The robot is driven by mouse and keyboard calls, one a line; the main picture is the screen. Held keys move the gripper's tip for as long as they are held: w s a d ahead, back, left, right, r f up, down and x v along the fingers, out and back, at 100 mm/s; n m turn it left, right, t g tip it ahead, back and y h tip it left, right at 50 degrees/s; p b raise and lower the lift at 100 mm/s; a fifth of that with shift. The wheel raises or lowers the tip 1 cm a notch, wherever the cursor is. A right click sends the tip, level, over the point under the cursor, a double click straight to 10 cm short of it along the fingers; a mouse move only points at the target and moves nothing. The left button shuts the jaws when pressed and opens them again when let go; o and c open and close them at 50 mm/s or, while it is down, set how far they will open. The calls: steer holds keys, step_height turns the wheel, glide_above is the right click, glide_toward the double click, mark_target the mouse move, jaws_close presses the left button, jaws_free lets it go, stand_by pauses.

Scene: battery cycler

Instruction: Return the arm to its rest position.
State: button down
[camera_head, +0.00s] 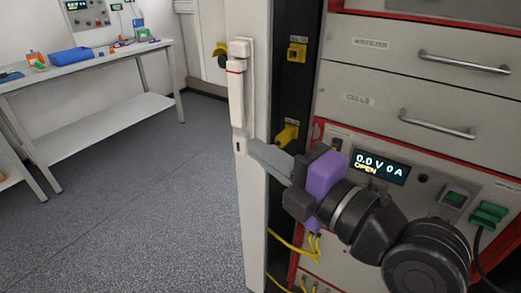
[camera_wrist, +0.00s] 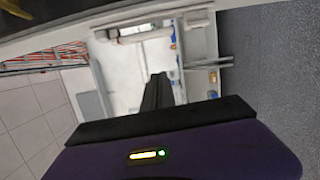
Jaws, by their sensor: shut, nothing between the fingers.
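My gripper (camera_head: 262,158) is at the centre of the head view, in front of the cabinet's open dark side column and close to the white door edge. Its grey fingers are together, with nothing between them, and point to the left. My arm comes in from the lower right, bent in front of the cabinet's lower panel. In the wrist view the dark fingers (camera_wrist: 157,90) stick out from the purple gripper body, with the room and floor beyond them. Whether the fingers touch the door edge cannot be told.
The white door (camera_head: 257,90) with a red-banded handle (camera_head: 237,85) stands left of the gripper. Drawers (camera_head: 415,95) and a display (camera_head: 379,167) reading 0.0 V 0 A OPEN are at right. Yellow cables (camera_head: 292,245) hang below. Floor is free at left, before a bench (camera_head: 100,60).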

step_height(320, 180, up, 4)
steer(key=w+d+m+t, duration=0.1)
steer(key=d+m+t, duration=0.2)
steer(key=m, duration=0.3)
steer(key=s+d+f+m+t+h+p, duration=0.25)
steer(key=s+d+f+m+h, duration=0.5)
steer(key=m, duration=0.65)
steer(key=s+d+f+m+g+h+p, duration=0.2)
steer(key=s+f, duration=0.6)
steer(key=s, duration=0.5)
steer(key=s+d+f+m+g+h+p, duration=0.1)
steer(key=s+d+f+m+g, duration=0.2)
steer(key=s+f, duration=0.5)
steer(key=s+d+m, duration=0.1)
steer(key=s, duration=0.5)
steer(key=shift+s+d+h+p, duration=0.15)
steer(key=shift+s+h+p, duration=0.05)
steer(key=shift+h+p, duration=0.2)
